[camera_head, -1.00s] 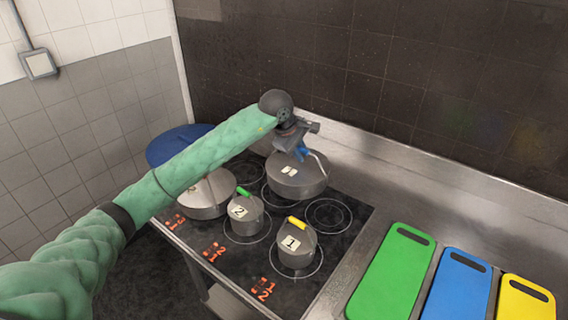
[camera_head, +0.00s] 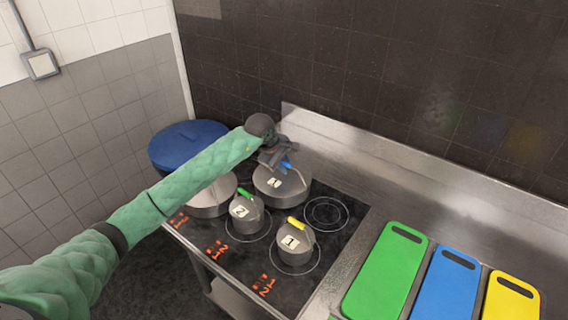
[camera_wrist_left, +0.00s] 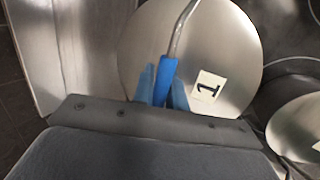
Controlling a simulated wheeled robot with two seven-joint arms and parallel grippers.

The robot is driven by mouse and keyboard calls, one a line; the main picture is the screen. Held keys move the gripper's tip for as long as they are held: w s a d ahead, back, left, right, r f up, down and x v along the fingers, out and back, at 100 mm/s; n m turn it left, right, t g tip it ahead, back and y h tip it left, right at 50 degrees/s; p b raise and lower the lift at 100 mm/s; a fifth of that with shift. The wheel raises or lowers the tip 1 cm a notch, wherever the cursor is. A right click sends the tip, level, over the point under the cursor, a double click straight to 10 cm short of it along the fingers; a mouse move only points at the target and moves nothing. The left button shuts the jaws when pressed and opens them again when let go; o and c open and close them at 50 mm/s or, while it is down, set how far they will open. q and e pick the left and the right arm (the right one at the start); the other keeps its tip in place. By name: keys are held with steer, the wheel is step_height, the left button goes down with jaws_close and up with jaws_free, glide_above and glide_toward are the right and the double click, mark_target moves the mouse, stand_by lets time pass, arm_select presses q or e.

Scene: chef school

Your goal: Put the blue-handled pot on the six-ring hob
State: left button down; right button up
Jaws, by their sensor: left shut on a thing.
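The blue-handled pot (camera_head: 270,196) is a wide steel pot with a lid, a blue grip and a white number label. My left gripper (camera_head: 284,164) is shut on its blue handle (camera_wrist_left: 166,80), with one finger on each side in the left wrist view. The pot is upright over the back middle ring of the black six-ring hob (camera_head: 216,246) and hides that ring. I cannot tell whether its base touches the glass. My right gripper is not in view.
Close by are a green-handled pot (camera_head: 246,216), a yellow-handled pot (camera_head: 297,247) and a wide pot (camera_head: 212,199) partly behind my arm. The back right ring (camera_head: 326,214) is empty. Green (camera_head: 384,275), blue (camera_head: 450,285) and yellow (camera_head: 512,298) boards lie right.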

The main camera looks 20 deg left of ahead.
arm_select(q)
steer(key=shift+f, duration=0.25)
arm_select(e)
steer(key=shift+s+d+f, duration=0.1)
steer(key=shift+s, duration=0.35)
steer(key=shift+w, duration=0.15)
arm_select(q)
steer(key=shift+f, duration=0.1)
steer(key=c, duration=1.4)
jaws_free()
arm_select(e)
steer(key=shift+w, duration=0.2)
